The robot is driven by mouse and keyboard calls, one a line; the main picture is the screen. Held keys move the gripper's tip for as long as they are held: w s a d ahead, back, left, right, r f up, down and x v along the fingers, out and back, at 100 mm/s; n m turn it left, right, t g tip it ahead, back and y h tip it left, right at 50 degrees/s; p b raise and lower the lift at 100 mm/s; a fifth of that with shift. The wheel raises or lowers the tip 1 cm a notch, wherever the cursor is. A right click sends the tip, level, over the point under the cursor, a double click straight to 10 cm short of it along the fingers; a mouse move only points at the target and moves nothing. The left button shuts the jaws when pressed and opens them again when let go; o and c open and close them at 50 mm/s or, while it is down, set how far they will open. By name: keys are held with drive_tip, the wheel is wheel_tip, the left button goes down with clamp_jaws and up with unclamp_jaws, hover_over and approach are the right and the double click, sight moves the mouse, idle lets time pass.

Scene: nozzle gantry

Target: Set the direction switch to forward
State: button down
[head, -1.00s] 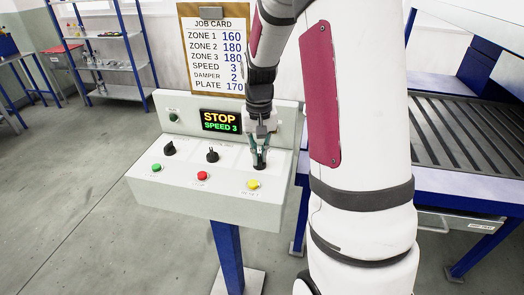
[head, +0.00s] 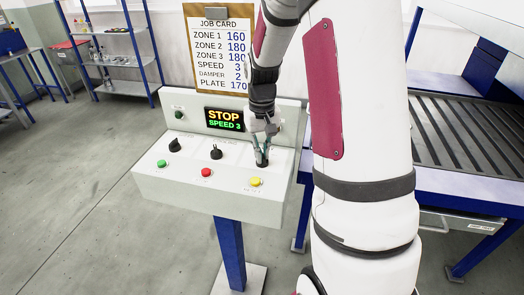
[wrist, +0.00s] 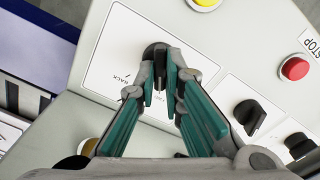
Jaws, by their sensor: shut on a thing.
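The direction switch is a black rotary knob at the right end of the control box's top, low behind the fingertips in the head view (head: 262,164). In the wrist view the knob (wrist: 154,51) shows between the fingertips, with the word BACK printed beside its plate; the other label is partly hidden. My gripper (head: 262,155) points down on the knob, its green-padded fingers (wrist: 164,78) shut on it from both sides. I cannot tell exactly which mark the knob points at. The display (head: 225,119) reads STOP and SPEED 3.
Two other black knobs (head: 216,152) (head: 174,145) stand to the left. Green (head: 161,163), red (head: 206,172) and yellow (head: 256,182) buttons line the front. A job card (head: 220,50) hangs behind. A roller conveyor (head: 465,130) lies to the right.

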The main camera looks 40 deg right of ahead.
drive_tip(key=c, duration=1.7)
unclamp_jaws()
wheel_tip(320, 180, up, 12)
drive_tip(key=s+a+r+n+t, duration=0.1)
drive_tip(key=s+a+r, duration=0.3)
drive_tip(key=a, duration=0.2)
drive_tip(key=s+a+r+n+t, duration=0.1)
drive_tip(key=s+a+r+t, duration=0.1)
drive_tip(key=s+a+r, duration=0.3)
drive_tip(key=s+a+f+n+t, duration=0.1)
drive_tip(key=s+a+n+t, duration=0.1)
drive_tip(key=s+a, duration=0.5)
drive_tip(key=s, duration=0.3)
drive_tip(key=shift+a+f, duration=0.15)
drive_tip(key=shift+f, duration=0.05)
